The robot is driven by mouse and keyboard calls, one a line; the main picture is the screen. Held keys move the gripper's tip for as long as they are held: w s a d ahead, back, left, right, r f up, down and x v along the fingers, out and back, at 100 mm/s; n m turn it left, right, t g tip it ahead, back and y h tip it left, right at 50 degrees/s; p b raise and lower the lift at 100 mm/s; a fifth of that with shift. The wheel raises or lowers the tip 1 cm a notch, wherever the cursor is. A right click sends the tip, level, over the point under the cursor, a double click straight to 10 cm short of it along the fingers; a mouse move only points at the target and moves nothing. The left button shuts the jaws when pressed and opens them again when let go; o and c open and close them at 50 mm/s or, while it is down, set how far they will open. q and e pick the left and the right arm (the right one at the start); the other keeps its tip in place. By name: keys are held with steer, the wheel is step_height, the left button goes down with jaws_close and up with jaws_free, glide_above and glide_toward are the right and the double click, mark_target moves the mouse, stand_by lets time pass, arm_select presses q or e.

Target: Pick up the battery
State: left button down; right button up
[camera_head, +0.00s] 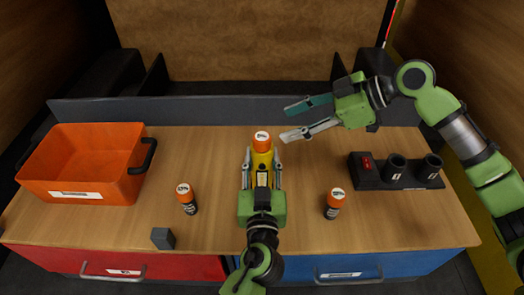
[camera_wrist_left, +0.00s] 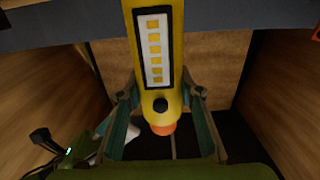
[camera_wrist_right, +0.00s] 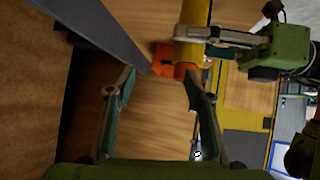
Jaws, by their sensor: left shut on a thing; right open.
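My left gripper (camera_head: 262,158) is shut on a yellow tool (camera_head: 262,178) above the middle of the table. The tool has an orange end (camera_head: 262,140) with a white label; I cannot tell whether this is a battery or a cap. In the left wrist view the tool (camera_wrist_left: 157,50) shows a panel of yellow squares and a black button. My right gripper (camera_head: 287,122) is open and empty, close to the tool's orange end.
An orange bin (camera_head: 60,185) with black handles stands at the left. A black dock (camera_head: 367,181) with two round wells and a red switch stands at the right. A small dark block (camera_head: 162,239) lies near the front edge. Blue and red drawers are below the wooden top.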

step_height(320, 180, down, 3)
steer(key=w+m+t, duration=0.2)
steer(key=m+t, duration=0.1)
steer(key=t, duration=0.1)
steer(key=m+t+y, duration=0.1)
steer(key=m+t, duration=0.4)
steer(key=t, duration=0.2)
glide_toward(268, 145)
steer(key=x, duration=0.7)
steer(key=shift+s+a+f, duration=0.1)
steer(key=shift+s+a, duration=0.05)
steer(key=shift+s, duration=0.05)
steer(key=x, duration=0.5)
steer(key=shift+w, duration=0.25)
steer(key=c, duration=1.3)
